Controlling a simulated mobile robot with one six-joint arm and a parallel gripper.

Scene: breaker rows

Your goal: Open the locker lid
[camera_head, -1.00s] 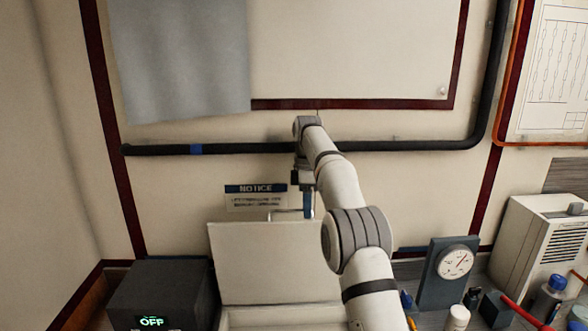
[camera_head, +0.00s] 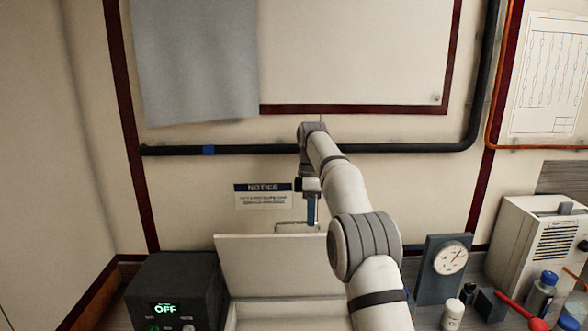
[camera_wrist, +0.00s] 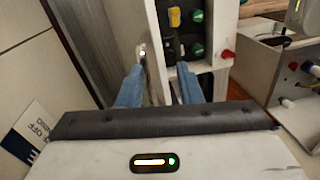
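The locker lid (camera_head: 270,262) is a pale panel standing raised at the back of the locker (camera_head: 290,317), whose front is cut off by the picture's bottom edge. A metal bar handle (camera_head: 290,226) shows at the lid's top edge. My gripper (camera_head: 311,218) points down at the right end of this handle, behind the lid's top edge; I cannot tell if it touches. In the wrist view, my gripper's (camera_wrist: 160,72) two blue fingers are apart, with nothing clearly held between them.
A dark box reading OFF (camera_head: 170,292) stands left of the locker. A gauge (camera_head: 441,268), a white bottle (camera_head: 453,314) and a vented white unit (camera_head: 541,240) stand to the right. A notice (camera_head: 263,196) and a black pipe (camera_head: 250,149) are on the wall behind.

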